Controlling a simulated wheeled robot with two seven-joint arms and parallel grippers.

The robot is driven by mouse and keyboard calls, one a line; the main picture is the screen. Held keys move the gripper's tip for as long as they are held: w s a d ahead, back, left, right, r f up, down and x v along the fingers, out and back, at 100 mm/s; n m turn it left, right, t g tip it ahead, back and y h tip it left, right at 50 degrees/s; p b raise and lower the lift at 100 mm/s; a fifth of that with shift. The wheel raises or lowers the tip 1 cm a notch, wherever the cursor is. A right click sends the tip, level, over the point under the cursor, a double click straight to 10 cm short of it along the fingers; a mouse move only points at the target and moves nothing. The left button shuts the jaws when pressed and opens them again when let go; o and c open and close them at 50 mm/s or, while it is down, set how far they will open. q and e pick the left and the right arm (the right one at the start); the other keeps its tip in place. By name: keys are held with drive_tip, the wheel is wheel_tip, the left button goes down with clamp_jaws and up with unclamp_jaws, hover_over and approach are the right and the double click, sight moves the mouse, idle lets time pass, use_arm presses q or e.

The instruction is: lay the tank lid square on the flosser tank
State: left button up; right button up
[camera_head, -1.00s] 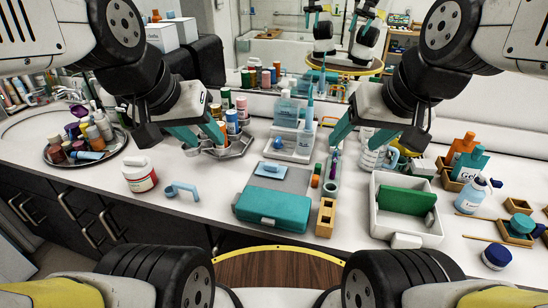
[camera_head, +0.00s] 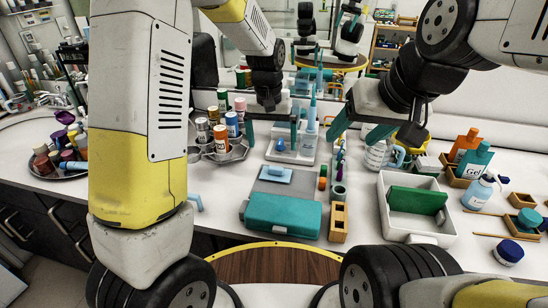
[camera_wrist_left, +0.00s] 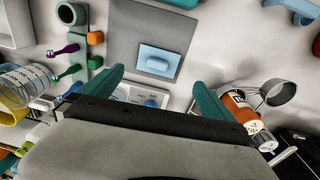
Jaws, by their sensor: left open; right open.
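The tank lid, a light blue rectangular plate with a raised grip (camera_head: 275,174), lies flat on a grey mat. It also shows in the left wrist view (camera_wrist_left: 158,62), just beyond the fingertips. The white flosser base (camera_head: 285,156) stands behind the mat. The flosser tank on it is largely hidden behind my left gripper, and I cannot make out its open top. My left gripper (camera_head: 272,132) is open and empty, pointing down above the area behind the lid, fingers either side. My right gripper (camera_head: 360,130) is open and empty, near a clear graduated jug (camera_head: 376,156).
A teal case (camera_head: 283,215) lies in front of the mat. A metal tray (camera_head: 236,153) with bottles stands left. A strip of small holders (camera_head: 338,172) and a white bin (camera_head: 437,232) with a green item stand right. A wooden holder (camera_head: 338,224) is near the front.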

use_arm(q)
hover_over(276, 168)
drive_tip(key=shift+y, duration=0.3)
drive_tip(key=f, duration=0.4)
drive_tip(key=shift+w+d+f, duration=0.1)
drive_tip(key=shift+w+d, duration=0.1)
drive_tip(key=f, duration=0.7)
drive_tip(key=shift+s+a+f, duration=0.15)
drive_tip(key=shift+a+f, duration=0.05)
drive_tip(key=c, duration=1.1)
